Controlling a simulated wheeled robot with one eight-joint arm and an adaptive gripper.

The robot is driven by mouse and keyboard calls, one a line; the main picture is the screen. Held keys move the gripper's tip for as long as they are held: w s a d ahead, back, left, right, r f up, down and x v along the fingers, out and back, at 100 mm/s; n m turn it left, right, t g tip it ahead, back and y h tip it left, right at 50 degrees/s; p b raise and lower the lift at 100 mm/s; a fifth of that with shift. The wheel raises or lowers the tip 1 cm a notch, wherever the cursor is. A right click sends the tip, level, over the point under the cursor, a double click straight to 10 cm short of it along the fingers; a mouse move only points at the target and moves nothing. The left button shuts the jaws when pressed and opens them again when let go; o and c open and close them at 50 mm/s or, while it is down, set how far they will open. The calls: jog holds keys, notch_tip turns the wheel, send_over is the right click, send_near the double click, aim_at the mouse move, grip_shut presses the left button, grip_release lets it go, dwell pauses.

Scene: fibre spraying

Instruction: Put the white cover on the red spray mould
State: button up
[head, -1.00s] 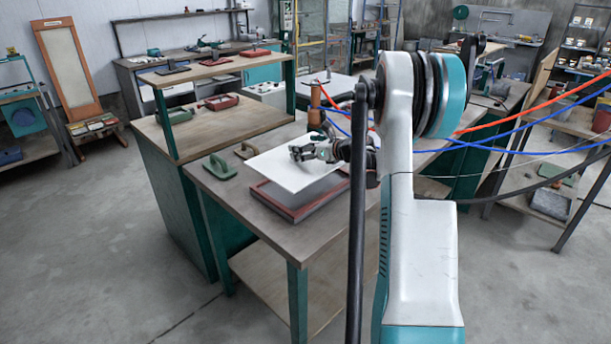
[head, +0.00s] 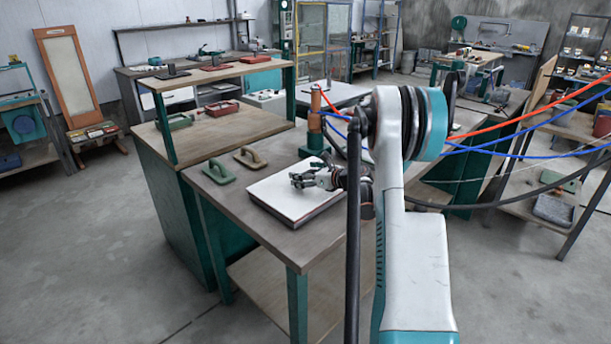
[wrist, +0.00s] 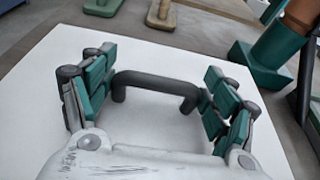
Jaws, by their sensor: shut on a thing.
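The white cover (head: 275,199) is a flat white plate. In the head view it lies level over the red spray mould (head: 318,215), with only a thin dark reddish side of the mould showing under its right front edge. I cannot tell whether it touches the mould all round. In the wrist view the cover (wrist: 140,60) carries a dark grey bar handle (wrist: 155,79). My gripper (wrist: 152,95) has its green-padded fingers at both ends of this handle. In the head view my gripper (head: 300,181) sits low on top of the cover.
Two handled floats, one green (head: 219,171) and one tan (head: 250,157), lie on the table left of the cover. A green stand with an orange-brown cylinder (head: 316,105) stands behind it. The table's front left (head: 235,205) is clear.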

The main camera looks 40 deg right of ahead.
jog(key=shift+f, duration=0.15)
jog(key=o, duration=1.3)
jog(key=shift+r, duration=0.2)
jog(key=shift+s+r, duration=0.1)
jog(key=shift+s, duration=0.3)
jog(key=p+v, duration=0.3)
jog(key=v, duration=0.8)
jog(key=shift+s, duration=0.1)
